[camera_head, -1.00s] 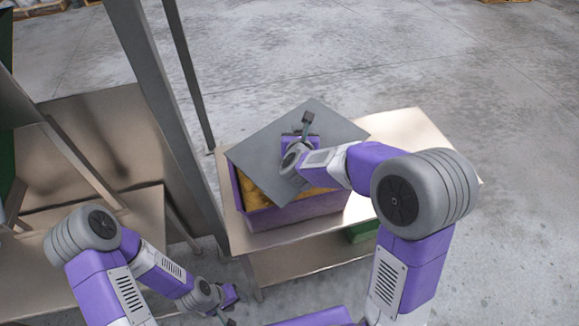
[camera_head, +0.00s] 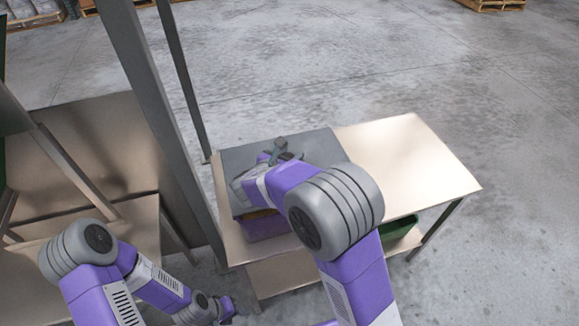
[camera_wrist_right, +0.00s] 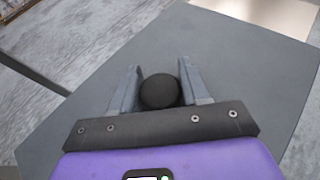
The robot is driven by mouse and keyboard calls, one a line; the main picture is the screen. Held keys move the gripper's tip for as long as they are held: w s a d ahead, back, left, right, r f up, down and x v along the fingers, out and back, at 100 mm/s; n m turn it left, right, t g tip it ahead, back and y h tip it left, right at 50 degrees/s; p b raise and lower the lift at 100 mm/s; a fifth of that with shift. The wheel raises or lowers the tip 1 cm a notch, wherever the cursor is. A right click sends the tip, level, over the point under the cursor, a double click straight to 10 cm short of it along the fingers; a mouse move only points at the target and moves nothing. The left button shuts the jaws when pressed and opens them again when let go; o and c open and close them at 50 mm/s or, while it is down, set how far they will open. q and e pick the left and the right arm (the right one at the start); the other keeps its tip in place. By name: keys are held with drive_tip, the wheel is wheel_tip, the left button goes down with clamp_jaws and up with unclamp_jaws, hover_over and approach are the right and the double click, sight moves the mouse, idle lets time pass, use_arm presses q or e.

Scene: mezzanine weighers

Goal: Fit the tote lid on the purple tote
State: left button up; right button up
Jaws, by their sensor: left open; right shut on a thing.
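The tote lid (camera_head: 312,148) is a flat grey panel lying over the top of the purple tote (camera_head: 262,228), now roughly lined up with it in the head view. A strip of yellow contents shows under the lid's near edge, so I cannot tell whether it is seated. My right gripper (camera_head: 281,151) is shut on the lid's round black knob (camera_wrist_right: 159,91), seen between the fingers in the right wrist view. My right arm hides much of the lid and tote. My left gripper (camera_head: 228,309) is open and empty, low at the bottom of the head view.
The tote stands on the left part of a pale table (camera_head: 410,160); its right side is clear. A green bin (camera_head: 400,232) sits on the shelf below. A grey post (camera_head: 165,120) rises close to the table's left. Another bench (camera_head: 95,150) stands further left.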

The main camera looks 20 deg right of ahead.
drive_tip(key=shift+f+b, duration=0.45)
drive_tip(key=shift+f, duration=1.25)
drive_tip(key=shift+f, duration=0.1)
drive_tip(key=o, duration=0.8)
drive_tip(key=shift+f, duration=0.1)
drive_tip(key=o, duration=0.5)
drive_tip(key=shift+c, duration=0.2)
drive_tip(key=shift+s+a+r, duration=0.2)
drive_tip(key=shift+r, duration=0.15)
drive_tip(key=p+v, duration=0.2)
drive_tip(key=v, duration=0.9)
drive_tip(key=shift+s+a+r, duration=0.1)
drive_tip(key=shift+s, duration=0.05)
